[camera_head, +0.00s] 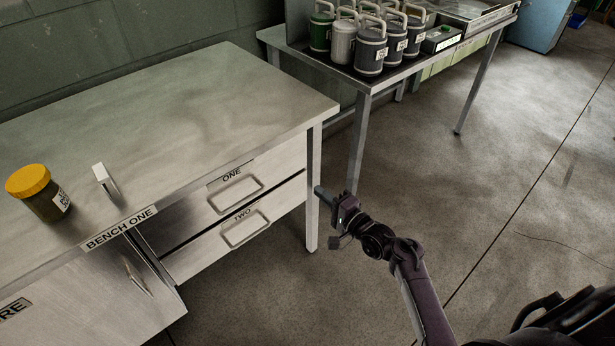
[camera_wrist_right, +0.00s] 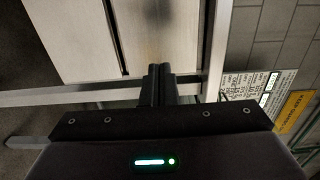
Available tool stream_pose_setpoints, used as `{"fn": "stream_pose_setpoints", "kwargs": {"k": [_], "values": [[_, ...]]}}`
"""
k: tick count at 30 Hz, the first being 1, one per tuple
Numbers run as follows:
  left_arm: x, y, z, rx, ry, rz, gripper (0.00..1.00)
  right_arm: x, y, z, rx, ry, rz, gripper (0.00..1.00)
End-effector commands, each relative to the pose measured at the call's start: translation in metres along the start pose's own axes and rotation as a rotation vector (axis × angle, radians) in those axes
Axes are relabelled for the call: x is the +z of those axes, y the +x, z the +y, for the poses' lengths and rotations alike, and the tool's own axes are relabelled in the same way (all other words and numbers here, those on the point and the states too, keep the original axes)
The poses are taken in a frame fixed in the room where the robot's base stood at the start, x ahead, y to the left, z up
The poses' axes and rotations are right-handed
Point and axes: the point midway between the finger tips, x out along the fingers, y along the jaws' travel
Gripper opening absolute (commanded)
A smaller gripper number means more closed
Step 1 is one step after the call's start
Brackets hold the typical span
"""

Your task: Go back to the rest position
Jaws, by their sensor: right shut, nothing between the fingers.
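My right gripper (camera_head: 321,193) is in front of the right end of the bench, beside its front right leg and near the drawers marked ONE (camera_head: 236,190) and TWO (camera_head: 244,227). Its fingers are together with nothing between them. The right wrist view also shows the closed fingers (camera_wrist_right: 159,84), with the pale drawer fronts (camera_wrist_right: 150,35) beyond them. My left gripper is not in view.
The bench (camera_head: 190,95) bears a jar with a yellow lid (camera_head: 40,191) and a small pale block (camera_head: 105,182). A second table (camera_head: 365,86) at the back holds several canisters (camera_head: 370,55) and a small box (camera_head: 442,39).

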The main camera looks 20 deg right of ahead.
Motion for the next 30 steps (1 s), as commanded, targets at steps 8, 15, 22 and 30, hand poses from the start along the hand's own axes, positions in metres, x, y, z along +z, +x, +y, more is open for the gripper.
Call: {"fn": "stream_pose_setpoints", "kwargs": {"k": [8,15,22,30], "values": [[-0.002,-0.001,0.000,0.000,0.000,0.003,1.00,0.002,-0.004,0.005,0.012,-0.007,0.000,0.00],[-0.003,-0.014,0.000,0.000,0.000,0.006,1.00,0.036,-0.034,0.105,0.276,-0.205,-0.020,0.00],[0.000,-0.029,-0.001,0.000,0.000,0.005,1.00,0.096,-0.132,0.242,0.670,-0.542,-0.198,0.00],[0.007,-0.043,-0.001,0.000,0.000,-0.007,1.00,0.157,-0.299,0.343,1.037,-0.911,-0.599,0.00]]}}
